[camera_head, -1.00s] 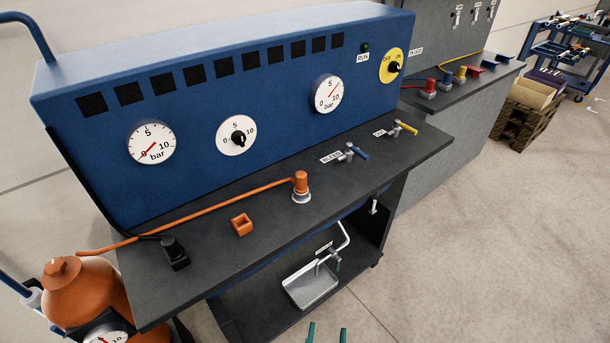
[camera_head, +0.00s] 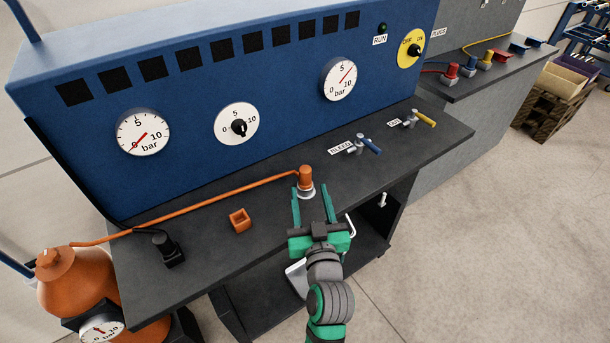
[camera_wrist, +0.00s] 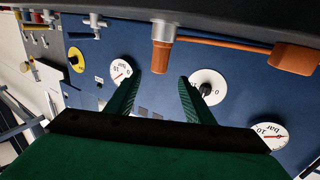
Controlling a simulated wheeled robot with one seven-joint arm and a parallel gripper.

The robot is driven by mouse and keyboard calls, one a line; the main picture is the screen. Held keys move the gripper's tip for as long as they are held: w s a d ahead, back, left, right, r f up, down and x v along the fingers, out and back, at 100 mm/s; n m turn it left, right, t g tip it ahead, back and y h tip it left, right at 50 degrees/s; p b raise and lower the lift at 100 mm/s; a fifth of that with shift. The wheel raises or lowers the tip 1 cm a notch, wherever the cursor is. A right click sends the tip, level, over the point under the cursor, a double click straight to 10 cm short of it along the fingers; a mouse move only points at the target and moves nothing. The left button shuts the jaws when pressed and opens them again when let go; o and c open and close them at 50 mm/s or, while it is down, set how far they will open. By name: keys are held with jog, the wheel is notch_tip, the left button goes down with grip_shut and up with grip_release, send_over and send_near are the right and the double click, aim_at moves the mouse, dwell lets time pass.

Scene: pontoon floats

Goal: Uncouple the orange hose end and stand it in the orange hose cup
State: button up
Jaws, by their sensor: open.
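The orange hose end (camera_head: 306,177) stands upright on a silver coupling (camera_head: 306,192) on the dark bench top, with its orange hose (camera_head: 200,211) running left to the orange tank. The open orange cup (camera_head: 240,220) sits on the bench left of it and is empty. My gripper (camera_head: 311,192) is open and empty, at the bench's front edge by the hose end. In the wrist view the picture is upside down; the hose end (camera_wrist: 161,58) appears ahead, in line with the gap between my fingers (camera_wrist: 158,80). The cup (camera_wrist: 296,57) is at right. I see no contact.
The blue panel (camera_head: 190,105) with gauges and knobs rises behind the bench. Bleed valve (camera_head: 366,145) and a yellow-handled valve (camera_head: 420,118) stand to the right. A black block (camera_head: 167,249) stands at left. Bench room around the cup is clear.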

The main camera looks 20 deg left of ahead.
aim_at(306, 175)
jog(key=x, duration=0.9)
jog(key=shift+w+f, duration=0.1)
jog(key=c, duration=1.2)
